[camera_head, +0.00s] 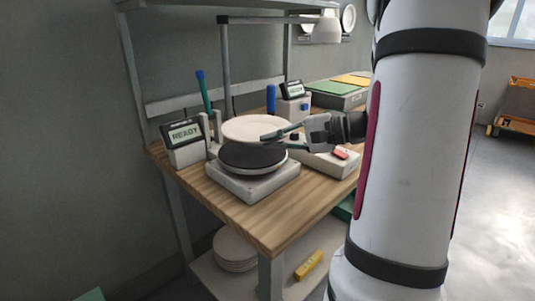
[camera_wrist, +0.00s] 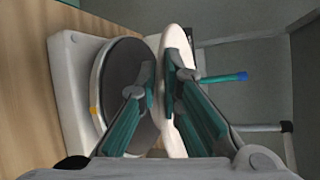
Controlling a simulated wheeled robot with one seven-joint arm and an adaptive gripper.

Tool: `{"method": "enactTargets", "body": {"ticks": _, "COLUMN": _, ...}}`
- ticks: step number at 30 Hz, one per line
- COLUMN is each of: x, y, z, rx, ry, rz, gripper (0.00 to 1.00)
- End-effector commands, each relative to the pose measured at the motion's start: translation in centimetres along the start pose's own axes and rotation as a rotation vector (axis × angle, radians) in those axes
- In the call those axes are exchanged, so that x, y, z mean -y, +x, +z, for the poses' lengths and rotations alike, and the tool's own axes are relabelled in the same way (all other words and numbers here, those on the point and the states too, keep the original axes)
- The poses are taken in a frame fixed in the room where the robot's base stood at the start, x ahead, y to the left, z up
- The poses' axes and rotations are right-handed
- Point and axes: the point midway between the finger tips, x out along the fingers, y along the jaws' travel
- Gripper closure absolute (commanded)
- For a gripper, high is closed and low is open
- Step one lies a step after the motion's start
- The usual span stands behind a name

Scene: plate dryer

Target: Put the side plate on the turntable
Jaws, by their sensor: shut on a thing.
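The side plate (camera_head: 252,127) is a pale cream disc, held level above the turntable in the head view. My gripper (camera_head: 283,132) is shut on the plate's rim from the right. In the wrist view the plate (camera_wrist: 178,50) sits between the two teal-padded fingers (camera_wrist: 160,85). The turntable (camera_head: 254,165) has a dark round top on a light square base, and it also shows in the wrist view (camera_wrist: 122,65). The plate appears apart from the turntable top, with a small gap.
A display reading READY (camera_head: 184,140) stands left of the turntable on the wooden bench (camera_head: 262,222). A control box with a red button (camera_head: 338,157) is to the right. A blue-topped upright (camera_head: 203,92) stands behind. A plate stack (camera_head: 234,252) is on the lower shelf.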

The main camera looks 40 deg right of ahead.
Motion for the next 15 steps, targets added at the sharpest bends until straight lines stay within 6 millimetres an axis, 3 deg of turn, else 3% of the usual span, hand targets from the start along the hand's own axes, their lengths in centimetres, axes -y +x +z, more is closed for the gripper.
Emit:
{"method": "enactTargets", "body": {"ticks": 7, "x": 0.5, "y": 1.6, "z": -0.4, "rx": 0.002, "ry": -0.002, "rz": -0.002, "gripper": 1.00}}
{"method": "enactTargets", "body": {"ticks": 15, "x": -2.8, "y": 2.6, "z": -1.5, "rx": 0.000, "ry": 0.002, "rz": -0.002, "gripper": 1.00}}
